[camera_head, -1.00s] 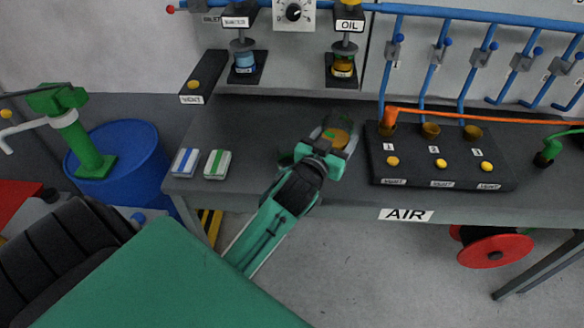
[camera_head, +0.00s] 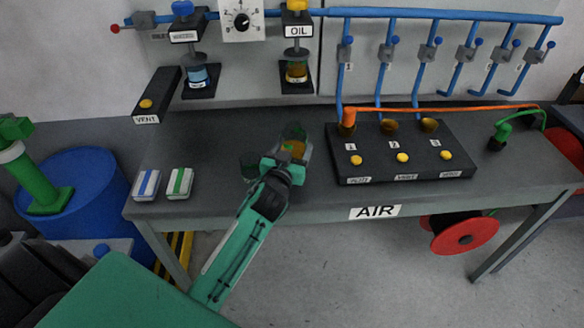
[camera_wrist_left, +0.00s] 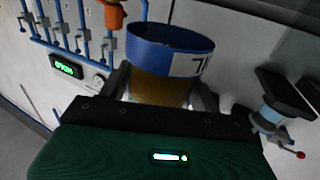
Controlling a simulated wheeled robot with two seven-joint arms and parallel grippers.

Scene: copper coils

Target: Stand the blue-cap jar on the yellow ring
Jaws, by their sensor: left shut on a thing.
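My left gripper (camera_head: 284,162) reaches over the bench and is shut on a jar. In the left wrist view, the jar (camera_wrist_left: 165,84) has an amber body and a broad blue band with a partly visible label around its top. The left gripper (camera_wrist_left: 160,98) grips the amber part from both sides. In the head view the jar (camera_head: 296,148) shows only as an amber patch beyond the jaws, with dark see-through shapes around it. I cannot tell whether its base touches the bench. I cannot make out a yellow ring. My right gripper is out of view.
The dark bench (camera_head: 232,140) has free room left of the jar. A black block (camera_head: 400,150) with sockets, yellow buttons and an orange hose is close on the right. Two small striped boxes (camera_head: 163,184) lie at the left front edge. The oil dispenser (camera_head: 297,45) is behind.

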